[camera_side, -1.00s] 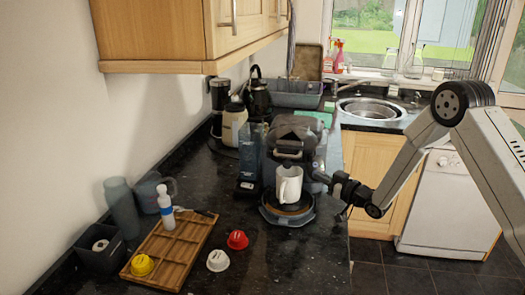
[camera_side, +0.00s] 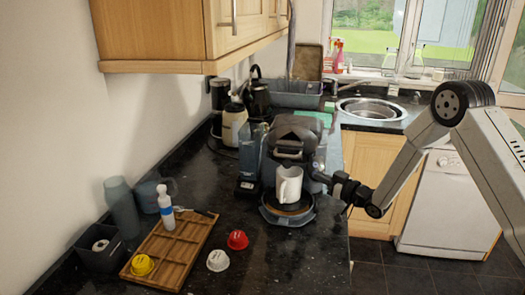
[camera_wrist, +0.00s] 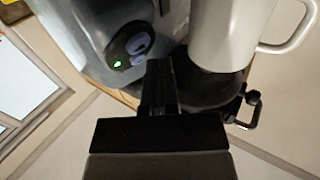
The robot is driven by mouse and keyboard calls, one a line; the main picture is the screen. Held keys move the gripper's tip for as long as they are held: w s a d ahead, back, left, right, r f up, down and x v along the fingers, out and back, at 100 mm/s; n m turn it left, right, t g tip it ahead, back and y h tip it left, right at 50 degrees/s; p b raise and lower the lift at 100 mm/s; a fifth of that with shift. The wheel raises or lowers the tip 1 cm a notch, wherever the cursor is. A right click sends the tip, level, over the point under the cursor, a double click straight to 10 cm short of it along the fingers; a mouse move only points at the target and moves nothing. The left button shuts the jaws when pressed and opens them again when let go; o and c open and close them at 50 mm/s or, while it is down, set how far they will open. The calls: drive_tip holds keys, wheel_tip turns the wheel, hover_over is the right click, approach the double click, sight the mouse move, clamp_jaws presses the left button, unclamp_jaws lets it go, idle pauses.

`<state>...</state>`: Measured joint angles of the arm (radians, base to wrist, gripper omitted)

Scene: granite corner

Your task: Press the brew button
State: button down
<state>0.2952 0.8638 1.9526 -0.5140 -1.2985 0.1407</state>
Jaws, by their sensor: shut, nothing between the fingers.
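The coffee machine (camera_side: 300,141) stands on the dark counter with a white mug (camera_side: 289,184) upright on its round drip tray (camera_side: 287,214). In the wrist view a dark oval button panel (camera_wrist: 131,44) with a small lit green light (camera_wrist: 117,64) shows on the side of the grey machine body (camera_wrist: 100,22). The mug (camera_wrist: 225,35) is to its right there. My gripper (camera_side: 318,177) is shut and empty at the machine's right side. In the wrist view its fingertips (camera_wrist: 160,65) are just below and right of the panel. I cannot tell whether they touch it.
A wooden tray (camera_side: 160,249) holds a yellow capsule and a white bottle. A red capsule (camera_side: 238,240) and a white capsule (camera_side: 217,260) lie on the counter. A grey cylinder (camera_side: 122,207) and dark box (camera_side: 101,249) stand left.

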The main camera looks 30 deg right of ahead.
drive_tip(key=shift+w+d+f, duration=0.3)
drive_tip(key=shift+w+f, duration=0.05)
drive_tip(key=shift+w, duration=0.2)
idle(1.5)
drive_tip(key=shift+w+d+f, duration=0.1)
drive_tip(key=shift+f, duration=0.15)
idle(0.6)
drive_tip(key=shift+s+a+r, duration=0.25)
drive_tip(key=shift+s+a, duration=0.1)
drive_tip(key=shift+s, duration=0.35)
drive_tip(key=shift+r, duration=0.2)
drive_tip(key=shift+s+a+r, duration=0.3)
drive_tip(key=shift+s+r, duration=0.1)
drive_tip(key=shift+s, duration=0.25)
drive_tip(key=shift+s+a+r, duration=0.3)
drive_tip(key=shift+s+r, duration=0.1)
drive_tip(key=shift+s, duration=0.25)
drive_tip(key=shift+s+a+r, duration=0.3)
drive_tip(key=shift+s+r, duration=0.1)
drive_tip(key=shift+s, duration=0.25)
drive_tip(key=shift+a, duration=0.1)
